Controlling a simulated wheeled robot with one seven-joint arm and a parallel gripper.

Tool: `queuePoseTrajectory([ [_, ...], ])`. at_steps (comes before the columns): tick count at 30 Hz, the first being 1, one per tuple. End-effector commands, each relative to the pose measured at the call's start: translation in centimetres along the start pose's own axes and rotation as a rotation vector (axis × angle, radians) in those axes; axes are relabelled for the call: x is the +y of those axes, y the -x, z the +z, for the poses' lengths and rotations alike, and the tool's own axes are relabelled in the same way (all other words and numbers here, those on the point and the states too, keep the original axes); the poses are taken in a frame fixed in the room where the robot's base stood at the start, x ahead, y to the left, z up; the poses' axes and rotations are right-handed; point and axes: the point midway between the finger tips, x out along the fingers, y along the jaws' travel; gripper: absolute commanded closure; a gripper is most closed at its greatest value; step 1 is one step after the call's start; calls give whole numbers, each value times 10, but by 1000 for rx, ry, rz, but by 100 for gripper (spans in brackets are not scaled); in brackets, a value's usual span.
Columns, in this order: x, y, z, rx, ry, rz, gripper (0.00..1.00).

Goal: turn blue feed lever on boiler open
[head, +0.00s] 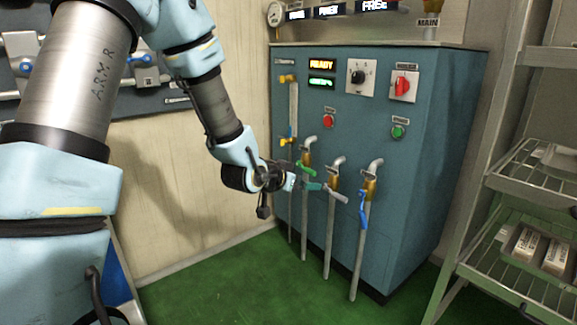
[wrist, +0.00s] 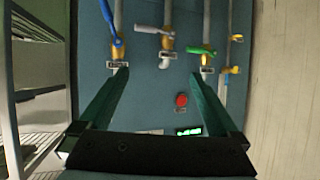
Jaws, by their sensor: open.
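The boiler (head: 420,160) is a blue cabinet with several valved pipes on its front. The blue feed lever (head: 362,210) is on the rightmost pipe and hangs down, roughly along the pipe. It also shows in the wrist view (wrist: 107,18) at the upper left, slanting up out of frame. My gripper (head: 313,182) is in front of the boiler, left of the blue lever and near the green and grey levers. In the wrist view my gripper (wrist: 160,73) has its fingers wide apart with nothing between them. It is apart from the blue lever.
A green lever (head: 306,170) and a grey lever (head: 336,193) sit on neighbouring pipes, left of the blue one. A red switch (head: 403,86) and a green button (head: 398,131) are above. A wire rack (head: 515,165) stands at the right. The green floor (head: 220,285) is clear in front.

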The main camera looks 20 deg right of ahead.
Motion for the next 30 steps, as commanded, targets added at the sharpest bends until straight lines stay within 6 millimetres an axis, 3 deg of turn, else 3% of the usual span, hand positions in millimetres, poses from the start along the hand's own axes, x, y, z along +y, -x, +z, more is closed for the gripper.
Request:
queuePoseTrajectory([
  [6, -16, 17, -6, -51, 16, -33, 3],
  [18, -20, 20, -4, -65, 20, -41, 3],
  [20, -20, 19, -3, -64, 16, -40, 9],
  [25, 6, -8, 18, 2, -139, -1, 28],
  [30, 67, -56, 60, 188, -528, 43, 48],
])
